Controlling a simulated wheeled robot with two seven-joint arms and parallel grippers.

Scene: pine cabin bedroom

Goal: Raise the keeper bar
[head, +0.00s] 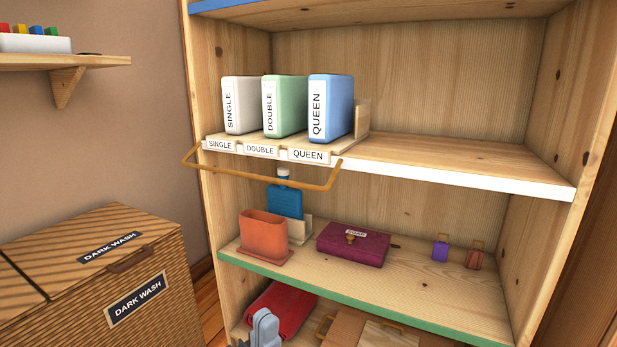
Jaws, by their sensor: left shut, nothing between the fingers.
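The keeper bar (240,175) is an orange-brown U-shaped bar in front of the white-edged middle shelf. It hangs low, below the SINGLE, DOUBLE and QUEEN labels, with its ends at either side of the label rack (278,153). Behind the labels stand a white SINGLE pack (241,105), a green DOUBLE pack (285,106) and a blue QUEEN pack (331,107), all upright. My left gripper (264,318) is at the bottom edge of the view, well below the bar and apart from it. It is shut and empty. My right gripper is not in view.
The green-edged lower shelf holds an orange bin (264,238), a blue bottle (285,202), a maroon SOAP box (352,246) and two small tags. A red item (283,308) lies below. A DARK WASH hamper (150,300) stands left. The white-edged shelf's right side is clear.

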